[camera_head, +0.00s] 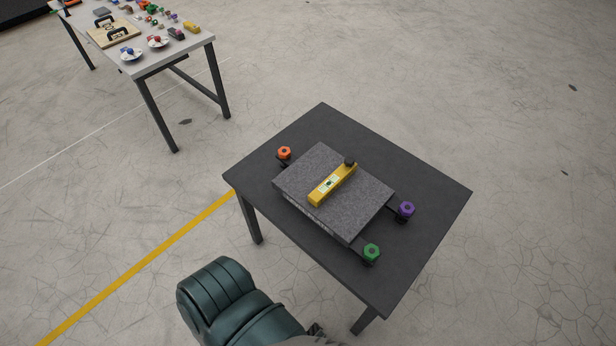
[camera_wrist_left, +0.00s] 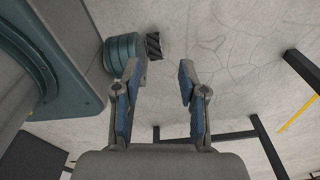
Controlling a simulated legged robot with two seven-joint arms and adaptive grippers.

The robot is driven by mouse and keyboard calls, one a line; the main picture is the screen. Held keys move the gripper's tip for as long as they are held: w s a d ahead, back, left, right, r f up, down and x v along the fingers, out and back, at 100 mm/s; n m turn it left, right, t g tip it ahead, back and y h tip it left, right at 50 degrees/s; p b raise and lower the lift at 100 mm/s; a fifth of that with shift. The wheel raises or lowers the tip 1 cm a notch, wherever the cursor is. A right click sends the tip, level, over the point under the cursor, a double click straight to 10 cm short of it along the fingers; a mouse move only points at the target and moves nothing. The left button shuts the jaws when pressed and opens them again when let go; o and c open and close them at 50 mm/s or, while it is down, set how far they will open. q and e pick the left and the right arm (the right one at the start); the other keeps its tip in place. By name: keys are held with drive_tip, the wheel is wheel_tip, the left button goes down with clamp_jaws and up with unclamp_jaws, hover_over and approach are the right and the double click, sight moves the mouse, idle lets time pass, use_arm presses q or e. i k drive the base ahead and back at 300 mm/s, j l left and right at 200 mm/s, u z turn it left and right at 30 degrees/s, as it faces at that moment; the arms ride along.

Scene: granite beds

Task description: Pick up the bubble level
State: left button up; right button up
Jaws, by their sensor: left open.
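The bubble level (camera_head: 333,184) is a yellow bar with a pale vial window in its middle. It lies flat on top of the grey granite slab (camera_head: 368,208) on the dark table. A small black knob stands at or just beyond its far end. My left gripper (camera_wrist_left: 161,72) shows in the left wrist view with its two blue-padded fingers apart and nothing between them. It points at bare floor, away from the level, which is not in that view. My right gripper is not in view.
Orange (camera_head: 284,153), purple (camera_head: 406,209) and green (camera_head: 371,252) knobs stand around the slab. The dark table (camera_head: 436,190) has clear surface at its right and far sides. A light workbench (camera_head: 165,62) with several small items stands at the far left.

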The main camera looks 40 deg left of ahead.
sight(330, 184)
drive_tip(key=u, duration=1.2)
drive_tip(key=l+z, duration=0.15)
drive_tip(key=l, duration=0.9)
